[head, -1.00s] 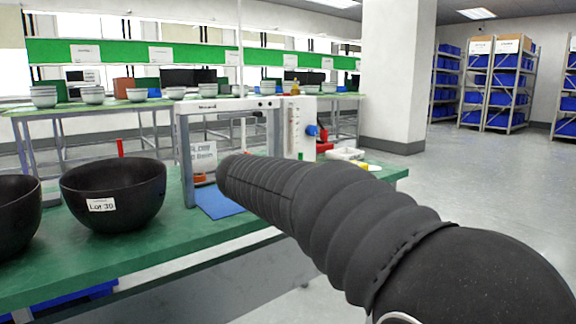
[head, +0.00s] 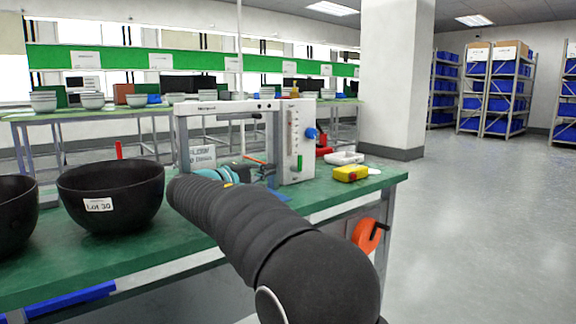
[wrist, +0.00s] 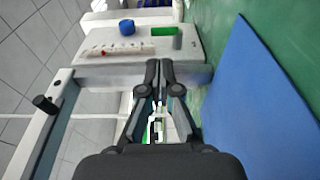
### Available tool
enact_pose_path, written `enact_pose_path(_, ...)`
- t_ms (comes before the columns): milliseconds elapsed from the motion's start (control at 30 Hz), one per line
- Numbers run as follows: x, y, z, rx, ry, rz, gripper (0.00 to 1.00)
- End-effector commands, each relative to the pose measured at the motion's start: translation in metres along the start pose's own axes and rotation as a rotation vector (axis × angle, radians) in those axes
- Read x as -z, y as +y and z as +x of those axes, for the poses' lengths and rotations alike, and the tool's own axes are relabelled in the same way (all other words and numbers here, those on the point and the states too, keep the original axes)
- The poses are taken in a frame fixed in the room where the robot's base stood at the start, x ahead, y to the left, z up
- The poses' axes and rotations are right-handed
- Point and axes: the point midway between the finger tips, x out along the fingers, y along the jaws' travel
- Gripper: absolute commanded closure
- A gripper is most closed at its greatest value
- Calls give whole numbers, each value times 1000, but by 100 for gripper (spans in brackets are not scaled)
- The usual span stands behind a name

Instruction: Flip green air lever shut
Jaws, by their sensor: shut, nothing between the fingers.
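The green air lever (head: 299,162) is a small upright green piece low on the white panel (head: 294,140) of the rack. In the wrist view the green lever (wrist: 166,31) shows at the panel's top right, beside a blue knob (wrist: 127,27). My gripper (wrist: 160,66) is shut and empty, its fingertips in front of the panel's lower edge in the picture, apart from the lever. In the head view my arm hides part of the gripper, which lies left of the panel under the frame.
A blue mat (wrist: 262,95) lies on the green bench. Black bowls (head: 112,190) stand at left. A yellow box (head: 351,173) and a white tray (head: 344,158) sit to the right of the panel. An orange reel (head: 367,235) hangs below the bench edge.

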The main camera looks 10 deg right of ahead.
Motion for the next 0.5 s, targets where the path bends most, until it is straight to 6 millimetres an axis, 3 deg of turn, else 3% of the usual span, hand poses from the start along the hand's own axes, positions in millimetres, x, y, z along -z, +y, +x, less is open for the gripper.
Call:
enact_pose_path(167, -1, 0, 17, 1, -3, 0, 100)
enact_pose_path(500, -1, 0, 73, 1, -3, -1, 100)
